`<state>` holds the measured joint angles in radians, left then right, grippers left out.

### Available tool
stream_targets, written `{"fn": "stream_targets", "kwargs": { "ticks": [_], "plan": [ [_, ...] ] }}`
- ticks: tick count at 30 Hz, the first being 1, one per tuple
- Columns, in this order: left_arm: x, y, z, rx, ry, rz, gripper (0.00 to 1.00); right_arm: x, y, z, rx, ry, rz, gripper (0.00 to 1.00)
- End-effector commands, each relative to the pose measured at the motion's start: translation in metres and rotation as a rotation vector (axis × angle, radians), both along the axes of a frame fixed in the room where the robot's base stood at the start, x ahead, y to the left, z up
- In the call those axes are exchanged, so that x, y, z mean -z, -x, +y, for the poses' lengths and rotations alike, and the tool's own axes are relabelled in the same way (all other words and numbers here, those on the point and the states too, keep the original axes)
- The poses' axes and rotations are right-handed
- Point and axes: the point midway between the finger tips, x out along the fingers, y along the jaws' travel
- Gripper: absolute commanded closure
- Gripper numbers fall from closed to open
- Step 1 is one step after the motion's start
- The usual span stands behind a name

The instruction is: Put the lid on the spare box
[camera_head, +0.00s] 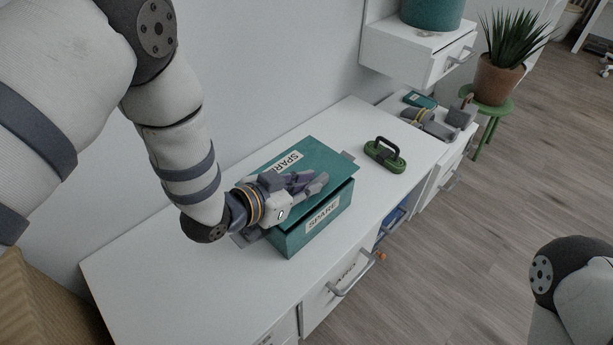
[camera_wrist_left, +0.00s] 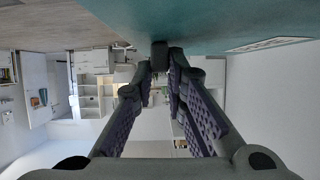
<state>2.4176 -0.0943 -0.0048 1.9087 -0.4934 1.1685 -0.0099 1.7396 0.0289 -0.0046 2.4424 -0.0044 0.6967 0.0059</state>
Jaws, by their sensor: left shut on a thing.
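The teal spare box (camera_head: 313,221) stands on the white desk, with a white SPARE label on its front. The teal lid (camera_head: 318,152), also labelled SPARE, lies over the box's top. The left wrist view shows the fingertips (camera_wrist_left: 160,75) meeting at this knob (camera_wrist_left: 159,53), beside the teal lid surface (camera_wrist_left: 200,25). My right gripper is out of view.
A green object with a black handle (camera_head: 385,154) lies on the desk (camera_head: 190,262) to the right of the box. A drawer unit (camera_head: 415,55) hangs at the back. A potted plant (camera_head: 497,75) stands on a green stool. The desk's left part is clear.

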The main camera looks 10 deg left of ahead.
Motion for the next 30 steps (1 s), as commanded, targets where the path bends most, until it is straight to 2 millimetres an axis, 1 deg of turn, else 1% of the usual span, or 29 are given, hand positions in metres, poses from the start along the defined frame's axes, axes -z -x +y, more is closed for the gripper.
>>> {"fn": "stream_targets", "kwargs": {
  "ticks": [1,5,30],
  "plan": [
    [0.0099,0.0005,0.0,0.0,0.002,0.003,1.0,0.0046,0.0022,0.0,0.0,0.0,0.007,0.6],
    [0.017,-0.0002,-0.0001,0.0,0.001,0.0,1.0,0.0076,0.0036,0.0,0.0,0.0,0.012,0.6],
    [0.0184,0.0,-0.0002,0.0,0.001,-0.001,1.0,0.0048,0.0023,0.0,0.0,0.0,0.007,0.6]
  ]
}}
